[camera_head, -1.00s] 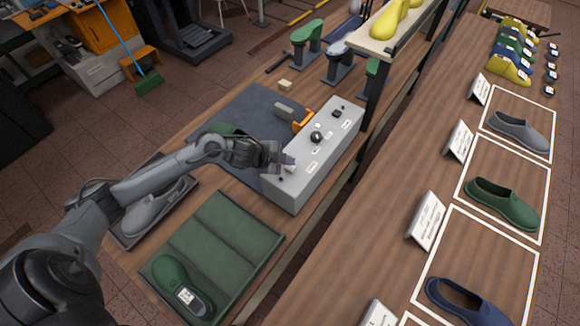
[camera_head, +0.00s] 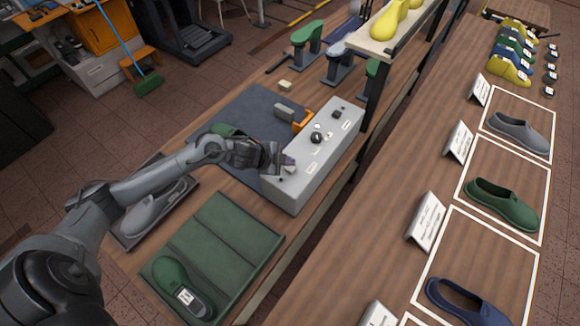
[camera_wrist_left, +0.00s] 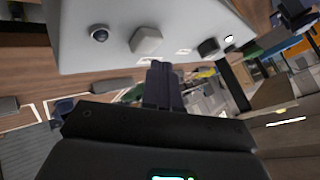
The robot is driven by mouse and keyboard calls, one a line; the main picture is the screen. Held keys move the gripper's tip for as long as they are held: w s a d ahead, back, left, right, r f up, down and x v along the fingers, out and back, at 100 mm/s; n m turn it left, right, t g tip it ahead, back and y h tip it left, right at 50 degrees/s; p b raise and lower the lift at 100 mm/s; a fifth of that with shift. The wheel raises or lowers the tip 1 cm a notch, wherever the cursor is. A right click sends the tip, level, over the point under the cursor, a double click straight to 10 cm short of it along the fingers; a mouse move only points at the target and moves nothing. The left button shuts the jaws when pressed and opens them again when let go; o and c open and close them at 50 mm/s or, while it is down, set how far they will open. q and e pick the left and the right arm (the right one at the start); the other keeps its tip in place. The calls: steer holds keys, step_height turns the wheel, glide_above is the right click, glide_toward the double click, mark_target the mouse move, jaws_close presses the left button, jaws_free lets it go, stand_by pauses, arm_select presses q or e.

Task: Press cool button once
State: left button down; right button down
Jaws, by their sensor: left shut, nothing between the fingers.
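A grey control box (camera_head: 335,150) stands on the workbench, with several buttons or knobs and small labels on its top. The labels are too small to read, so I cannot tell which button is the cool one. My left gripper (camera_head: 288,161) is shut and empty over the near end of the box, by a pale button (camera_head: 290,169). In the left wrist view, the shut fingers (camera_wrist_left: 160,75) point at the box (camera_wrist_left: 185,15), close to a pale blocky button (camera_wrist_left: 146,40). I cannot tell whether they touch it. A round dark knob (camera_wrist_left: 99,35) lies to its left. My right gripper is not in view.
A grey tray holds a grey shoe (camera_head: 150,210) at left. A shelf post (camera_head: 372,110) rises behind the box. Shoes stand on the right-hand table (camera_head: 400,185).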

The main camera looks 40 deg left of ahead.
mark_target(288, 169)
arm_select(q)
steer(key=shift+f, duration=0.25)
stand_by(0.7)
steer(key=shift+f, duration=0.2)
steer(key=shift+f+b, duration=0.4)
steer(key=shift+f, duration=0.15)
stand_by(0.7)
steer(key=shift+r, duration=0.1)
steer(key=shift+r+p, duration=0.9)
steer(key=shift+p, duration=0.2)
step_height(288, 169, up, 5)
steer(key=p, duration=0.5)
stand_by(0.6)
